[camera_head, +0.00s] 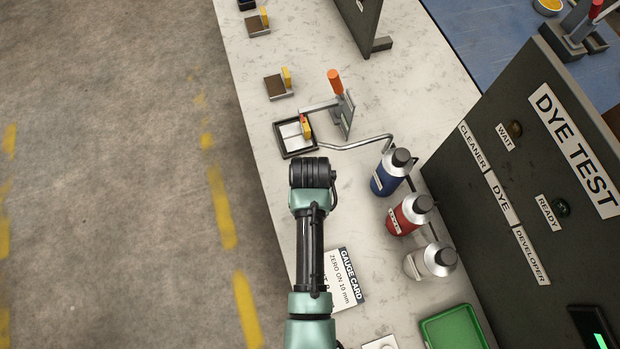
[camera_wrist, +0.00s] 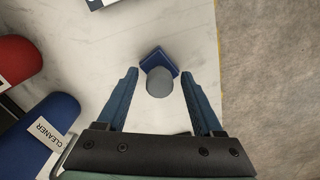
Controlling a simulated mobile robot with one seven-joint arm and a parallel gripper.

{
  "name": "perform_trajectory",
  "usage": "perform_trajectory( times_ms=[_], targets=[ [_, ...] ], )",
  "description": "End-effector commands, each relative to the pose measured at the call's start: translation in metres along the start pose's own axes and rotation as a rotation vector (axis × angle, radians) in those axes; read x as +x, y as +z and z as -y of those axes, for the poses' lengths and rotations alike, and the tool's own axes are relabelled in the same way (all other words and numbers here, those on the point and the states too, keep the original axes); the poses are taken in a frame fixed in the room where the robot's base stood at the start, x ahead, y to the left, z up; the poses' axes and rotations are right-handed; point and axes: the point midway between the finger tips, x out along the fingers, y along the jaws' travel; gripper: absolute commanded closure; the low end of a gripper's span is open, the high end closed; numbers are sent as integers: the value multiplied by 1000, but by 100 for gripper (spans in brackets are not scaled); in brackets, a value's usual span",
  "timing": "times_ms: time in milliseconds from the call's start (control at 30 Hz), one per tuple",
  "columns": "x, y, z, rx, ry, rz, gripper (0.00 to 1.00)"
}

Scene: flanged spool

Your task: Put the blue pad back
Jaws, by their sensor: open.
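The blue pad (camera_wrist: 160,58) is in the wrist view, a small blue square with a round grey knob (camera_wrist: 159,83) on it. It is over the white marbled counter. My gripper (camera_wrist: 160,76) is open, with one finger on each side of the knob and visible gaps between. I cannot tell how far the fingertips are above the counter. In the head view my arm hides the pad and the fingers.
Blue (camera_head: 390,172), red (camera_head: 409,214) and grey (camera_head: 431,261) bottles stand right of my arm, before the dark DYE TEST panel (camera_head: 530,150). A framed tray with a gauge stand (camera_head: 296,138) is just beyond. A gauge card (camera_head: 345,278) and green tray (camera_head: 455,328) lie nearer.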

Motion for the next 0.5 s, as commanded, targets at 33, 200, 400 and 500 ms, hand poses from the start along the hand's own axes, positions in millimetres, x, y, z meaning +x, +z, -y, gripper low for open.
perform_trajectory(
  times_ms=[33,200,400,500],
  targets=[
    [-1,0,0,0,0,0,32],
    [-14,-1,0,0,0,-3,32],
    [-54,-2,0,0,0,-6,32],
    [-76,-2,0,0,0,-6,32]
  ],
)
